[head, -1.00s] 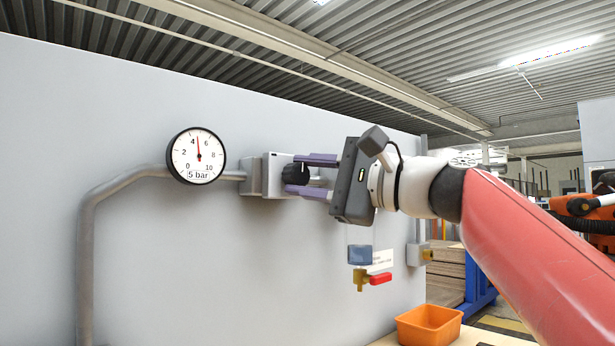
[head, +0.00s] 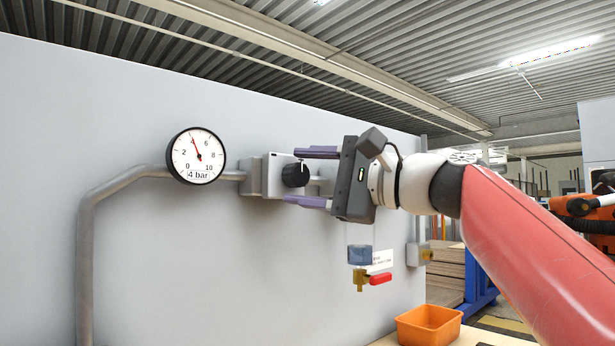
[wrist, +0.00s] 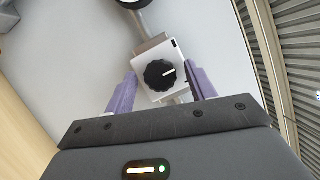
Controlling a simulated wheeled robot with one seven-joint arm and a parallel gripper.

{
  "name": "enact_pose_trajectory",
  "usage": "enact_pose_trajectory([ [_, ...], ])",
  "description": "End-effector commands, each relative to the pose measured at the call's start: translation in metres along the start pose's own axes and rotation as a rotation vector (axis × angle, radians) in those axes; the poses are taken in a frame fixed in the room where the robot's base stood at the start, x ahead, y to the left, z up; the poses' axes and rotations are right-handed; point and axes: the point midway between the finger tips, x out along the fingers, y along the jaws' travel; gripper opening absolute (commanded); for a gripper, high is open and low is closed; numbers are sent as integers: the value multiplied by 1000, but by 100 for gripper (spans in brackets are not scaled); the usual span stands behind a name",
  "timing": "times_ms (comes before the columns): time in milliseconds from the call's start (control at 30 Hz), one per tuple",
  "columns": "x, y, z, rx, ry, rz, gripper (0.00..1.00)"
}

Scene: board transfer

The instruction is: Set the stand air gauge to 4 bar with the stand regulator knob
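The round air gauge (head: 195,156) hangs on the grey wall at the left in the head view. Its red needle points at 4 and its label reads "4 bar". The black regulator knob (head: 295,175) with a white mark sits on a pale box (head: 276,175) to the right of the gauge. In the wrist view the knob (wrist: 160,74) lies between the fingers, its white mark pointing right. My gripper (head: 312,177) is open, with one purple finger above and one below the knob's level. The fingers are apart from the knob.
A grey pipe (head: 88,260) runs from the gauge down the wall. Below my gripper are a blue-topped fitting (head: 360,255) and a valve with a red handle (head: 380,279). An orange bin (head: 428,325) stands at the lower right.

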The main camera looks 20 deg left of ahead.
Motion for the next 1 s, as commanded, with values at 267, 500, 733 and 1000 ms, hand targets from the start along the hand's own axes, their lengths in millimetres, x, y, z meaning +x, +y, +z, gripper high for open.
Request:
enact_pose_trajectory([
  [267,-10,0,-1,-1,3,-2,55],
  [500,-51,2,-1,-2,5,-2,55],
  [733,-76,1,0,0,1,-1,55],
  [1000,-78,0,0,0,0,0,55],
])
